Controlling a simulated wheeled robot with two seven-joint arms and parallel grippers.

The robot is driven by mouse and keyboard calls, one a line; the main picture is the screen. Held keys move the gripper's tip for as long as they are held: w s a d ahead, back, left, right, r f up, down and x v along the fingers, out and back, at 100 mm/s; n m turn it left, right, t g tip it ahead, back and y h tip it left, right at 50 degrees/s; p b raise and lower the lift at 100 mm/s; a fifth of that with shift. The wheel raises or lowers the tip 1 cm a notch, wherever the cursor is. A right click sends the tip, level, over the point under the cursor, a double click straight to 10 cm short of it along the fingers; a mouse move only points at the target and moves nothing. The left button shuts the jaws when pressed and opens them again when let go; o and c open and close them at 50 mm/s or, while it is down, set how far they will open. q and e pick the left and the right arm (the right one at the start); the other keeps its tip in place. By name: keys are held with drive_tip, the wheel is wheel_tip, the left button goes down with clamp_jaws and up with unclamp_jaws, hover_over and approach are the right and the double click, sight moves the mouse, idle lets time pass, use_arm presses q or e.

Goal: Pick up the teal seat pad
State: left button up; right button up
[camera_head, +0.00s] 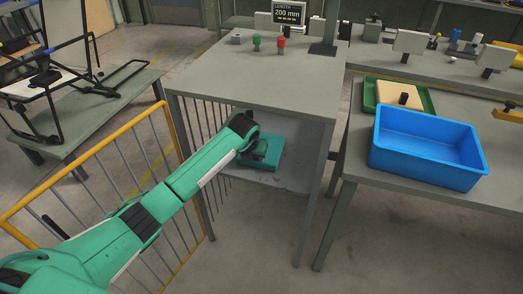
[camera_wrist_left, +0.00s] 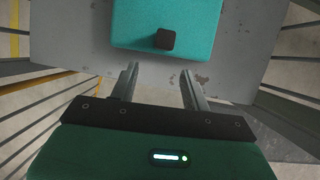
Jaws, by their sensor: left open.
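The teal seat pad (camera_head: 268,160) lies on the shelf under the grey table, partly covered by my left wrist in the head view. In the left wrist view the teal seat pad (camera_wrist_left: 200,25) is at the top, with a dark block (camera_wrist_left: 165,39) on its near part. My left gripper (camera_wrist_left: 158,72) is open and empty. Its two fingers point toward the block and stop short of it in the picture. In the head view my left gripper (camera_head: 259,156) is over the pad, its fingertips hard to make out. My right gripper is not in view.
The grey table (camera_head: 240,75) stands above the shelf (camera_head: 285,183), and its legs and bars flank the opening. A yellow-topped railing (camera_head: 95,170) is to the left. A blue bin (camera_head: 425,150) and a green tray (camera_head: 428,103) stand on the right table.

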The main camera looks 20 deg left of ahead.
use_arm(q)
drive_tip(key=w, duration=0.4)
drive_tip(key=shift+b+x, duration=0.3)
drive_tip(key=shift+x, duration=1.15)
drive_tip(key=shift+s, duration=0.15)
clamp_jaws()
